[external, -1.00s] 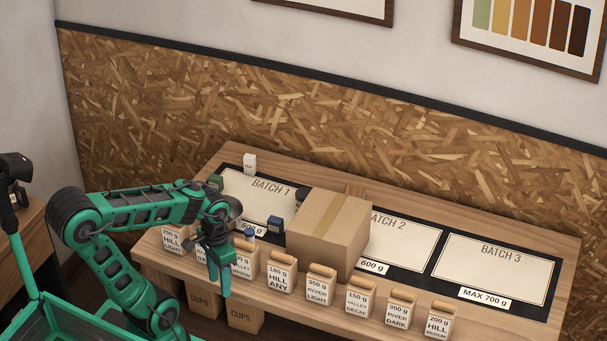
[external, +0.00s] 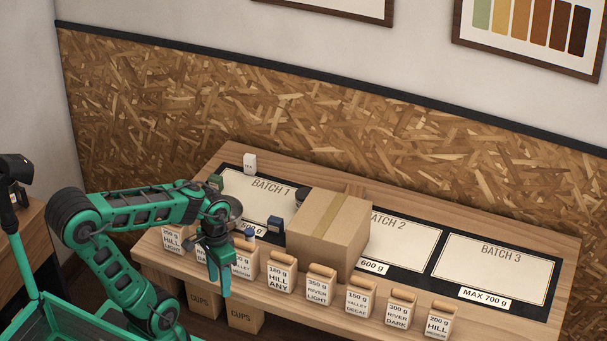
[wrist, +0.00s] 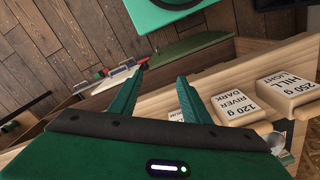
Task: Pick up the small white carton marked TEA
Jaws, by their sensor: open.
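The small white carton marked TEA (external: 250,163) stands upright at the back left of the table, behind the BATCH 1 card. The wrist view does not show it. My gripper (external: 219,282) hangs over the front left edge of the table, in front of the row of bags, well apart from the carton. In the wrist view my gripper (wrist: 160,80) has its two green fingers spread, with nothing between them.
A large cardboard box (external: 322,232) stands between BATCH 1 and BATCH 2. A green tin (external: 216,181) and a dark blue box (external: 275,226) stand near BATCH 1. Several labelled bags (external: 281,275) line the front edge. The BATCH 3 card (external: 497,268) is clear.

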